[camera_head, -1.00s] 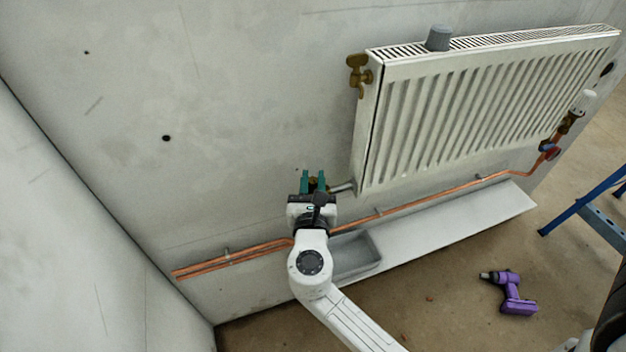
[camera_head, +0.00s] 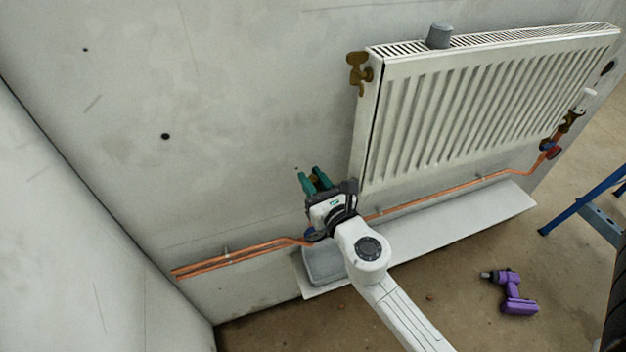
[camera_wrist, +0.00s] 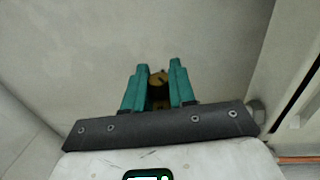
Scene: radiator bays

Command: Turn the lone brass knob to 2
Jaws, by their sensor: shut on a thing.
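A small brass knob (camera_wrist: 158,80) sits between the two teal fingers of my gripper (camera_wrist: 160,85) in the wrist view. The fingers press on it from both sides, and my gripper is shut on it. In the head view my gripper (camera_head: 315,181) is at the wall by the radiator's lower left corner, with a bit of the brass knob (camera_head: 314,179) showing between the fingers. The fingers lean up and left. Any scale or numbers on the knob are hidden or too small to read. The white radiator (camera_head: 470,110) hangs just right of my gripper.
A brass butterfly-shaped fitting (camera_head: 358,72) is at the radiator's upper left; a grey cup (camera_head: 439,36) stands on top. Copper pipes (camera_head: 240,256) run low along the wall. A grey tray (camera_head: 322,265) lies on a pale board (camera_head: 460,216). A purple drill (camera_head: 515,295) lies on the floor.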

